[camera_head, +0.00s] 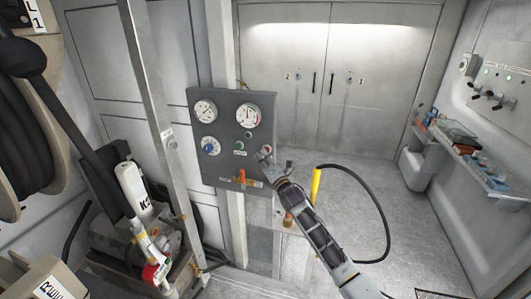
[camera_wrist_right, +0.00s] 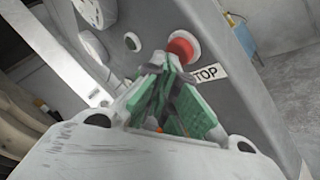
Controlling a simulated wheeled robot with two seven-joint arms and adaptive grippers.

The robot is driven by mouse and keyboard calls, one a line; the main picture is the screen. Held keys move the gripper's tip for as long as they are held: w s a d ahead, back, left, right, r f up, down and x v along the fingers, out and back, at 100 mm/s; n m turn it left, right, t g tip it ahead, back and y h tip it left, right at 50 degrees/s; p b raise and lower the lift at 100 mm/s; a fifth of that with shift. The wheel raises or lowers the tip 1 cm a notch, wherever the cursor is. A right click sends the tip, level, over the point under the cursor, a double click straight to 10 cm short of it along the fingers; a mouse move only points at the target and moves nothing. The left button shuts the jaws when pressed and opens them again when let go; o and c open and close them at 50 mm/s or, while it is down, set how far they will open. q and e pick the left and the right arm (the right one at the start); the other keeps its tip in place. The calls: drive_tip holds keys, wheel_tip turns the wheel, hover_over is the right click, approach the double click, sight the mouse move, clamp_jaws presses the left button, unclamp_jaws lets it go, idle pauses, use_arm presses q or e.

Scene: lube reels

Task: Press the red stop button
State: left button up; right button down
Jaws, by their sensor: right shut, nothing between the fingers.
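The red stop button (camera_wrist_right: 183,47) shows in the right wrist view, in a pale round collar on a grey control panel (camera_head: 203,170). A white label reading "TOP" (camera_wrist_right: 209,73) is partly covered by my fingers beside it. My right gripper (camera_head: 264,155) is shut and empty, at the right side of the panel. In the right wrist view its green-padded fingers (camera_wrist_right: 165,68) point at the panel, with tips overlapping the button's lower left edge. I cannot tell whether they touch it. In the head view the gripper mostly hides the button. My left gripper is not in view.
The panel also carries a green button (camera_head: 239,145), gauges (camera_head: 247,115), a blue dial (camera_head: 210,146) and an orange-handled valve (camera_head: 241,178). A yellow-ended black hose (camera_head: 316,186) hangs close to my right arm. A shelf (camera_head: 462,158) stands right; open floor lies between.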

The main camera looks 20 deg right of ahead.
drive_tip(key=shift+s+a, duration=0.1)
drive_tip(key=shift+s, duration=0.05)
drive_tip(key=shift+s+a+p, duration=0.3)
drive_tip(key=shift+s+a, duration=0.05)
drive_tip(key=shift+s, duration=0.25)
drive_tip(key=shift+s+a+p, duration=0.35)
drive_tip(key=shift+s+a, duration=0.35)
drive_tip(key=shift+s, duration=0.35)
drive_tip(key=shift+s+a+p, duration=0.3)
drive_tip(key=shift+s+a, duration=0.4)
drive_tip(key=shift+s, duration=0.3)
